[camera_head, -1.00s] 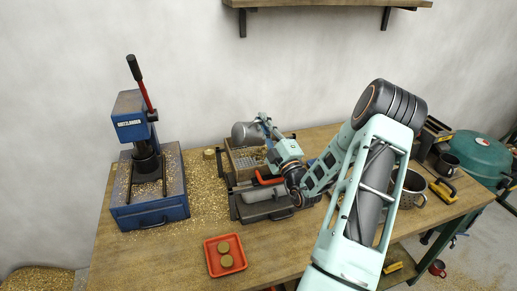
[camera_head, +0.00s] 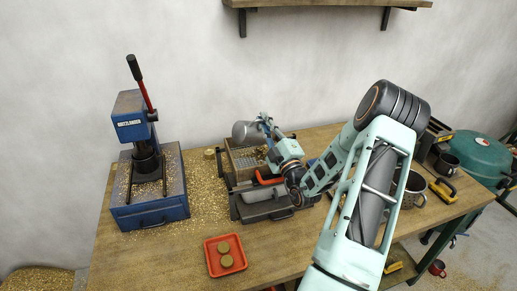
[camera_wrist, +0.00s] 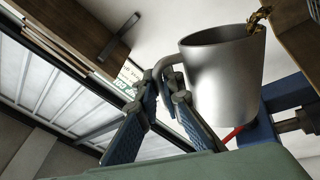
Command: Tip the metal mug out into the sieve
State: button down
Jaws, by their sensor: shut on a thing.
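The metal mug (camera_head: 245,133) is held tipped above the sieve (camera_head: 237,166), a wooden-framed box with a mesh, in the head view. My gripper (camera_head: 264,130) is to the right of the mug. In the wrist view my gripper (camera_wrist: 164,82) is shut on the handle of the mug (camera_wrist: 222,85). Brass-coloured chips (camera_wrist: 262,18) show at the mug's rim, on the side by a wooden edge. The inside of the mug is hidden, so I cannot tell how much it holds.
A blue press (camera_head: 148,190) stands to the left, with brass chips scattered around it. A red tray (camera_head: 225,255) with two brass discs lies at the front. A grey case (camera_head: 265,207) is in front of the sieve.

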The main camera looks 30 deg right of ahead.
dwell(0.3)
jog(key=shift+a+n+t+y, duration=0.3)
jog(key=shift+a+n+y, duration=0.2)
jog(key=shift+a+n, duration=0.6)
jog(key=shift+d, duration=0.2)
jog(key=shift+d+m+h, duration=0.7)
jog(key=shift+d+m, duration=0.55)
jog(key=shift+m, duration=0.35)
